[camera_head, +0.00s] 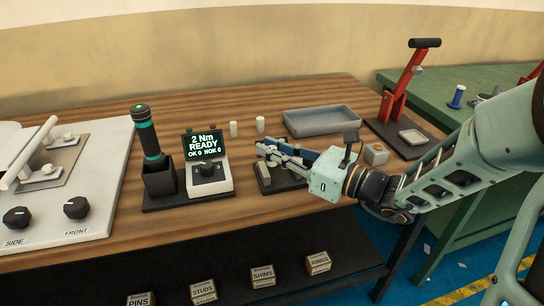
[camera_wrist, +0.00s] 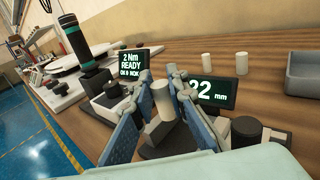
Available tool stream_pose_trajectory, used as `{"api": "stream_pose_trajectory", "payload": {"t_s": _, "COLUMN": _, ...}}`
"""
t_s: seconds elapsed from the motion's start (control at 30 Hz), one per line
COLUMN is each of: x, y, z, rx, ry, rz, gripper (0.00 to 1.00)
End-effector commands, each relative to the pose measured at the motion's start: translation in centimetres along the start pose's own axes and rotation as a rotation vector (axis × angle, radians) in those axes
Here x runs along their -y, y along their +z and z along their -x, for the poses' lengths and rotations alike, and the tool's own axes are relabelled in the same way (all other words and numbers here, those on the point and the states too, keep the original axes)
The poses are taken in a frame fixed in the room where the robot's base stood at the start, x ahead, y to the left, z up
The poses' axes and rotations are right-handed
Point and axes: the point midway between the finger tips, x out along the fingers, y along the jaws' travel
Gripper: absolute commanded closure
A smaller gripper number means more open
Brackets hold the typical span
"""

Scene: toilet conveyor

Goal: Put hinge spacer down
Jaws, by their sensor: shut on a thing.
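My gripper (camera_head: 266,151) reaches in from the right over the dark base (camera_head: 276,184) of a measuring station. In the wrist view my gripper (camera_wrist: 161,90) is shut on a white cylinder, the hinge spacer (camera_wrist: 162,101), which stands roughly upright between the fingertips. In the head view I cannot make the held spacer out. Beneath it, a grey block shows between the fingers; whether the spacer touches it is unclear. The station's display (camera_wrist: 214,94) reads 22 mm, partly hidden by the right finger. Two other white spacers (camera_head: 234,129) (camera_head: 260,124) stand upright on the table behind.
A grey tray (camera_head: 320,122) lies behind my gripper. Left is a torque screwdriver (camera_head: 149,137) in its holder, beside a READY display (camera_head: 203,145). A red lever press (camera_head: 396,92) stands right. Bare wood (camera_head: 200,233) lies along the front; labelled boxes (camera_head: 203,291) sit below.

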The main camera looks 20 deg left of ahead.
Motion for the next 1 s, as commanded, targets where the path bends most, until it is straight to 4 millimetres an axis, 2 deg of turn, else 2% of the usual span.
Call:
{"api": "stream_pose_trajectory", "payload": {"t_s": 0.03, "x": 0.0, "y": 1.8, "z": 0.0, "rx": 0.001, "ry": 0.0, "rz": 0.006, "gripper": 1.0}}
{"api": "stream_pose_trajectory", "payload": {"t_s": 0.2, "x": 0.0, "y": 4.8, "z": 0.0, "rx": 0.001, "ry": 0.001, "rz": 0.006, "gripper": 1.0}}
{"api": "stream_pose_trajectory", "payload": {"t_s": 0.37, "x": 0.5, "y": 6.6, "z": 0.4, "rx": 0.0, "ry": -0.006, "rz": 0.001, "gripper": 1.0}}
{"api": "stream_pose_trajectory", "payload": {"t_s": 0.47, "x": 1.8, "y": 7.2, "z": 1.3, "rx": 0.0, "ry": -0.022, "rz": -0.004, "gripper": 1.0}}
{"api": "stream_pose_trajectory", "payload": {"t_s": 0.8, "x": 7.8, "y": 8.0, "z": 7.4, "rx": 0.001, "ry": -0.102, "rz": -0.007, "gripper": 1.0}}
{"api": "stream_pose_trajectory", "payload": {"t_s": 1.0, "x": 10.3, "y": 8.3, "z": 11.7, "rx": 0.002, "ry": -0.147, "rz": -0.005, "gripper": 1.0}}
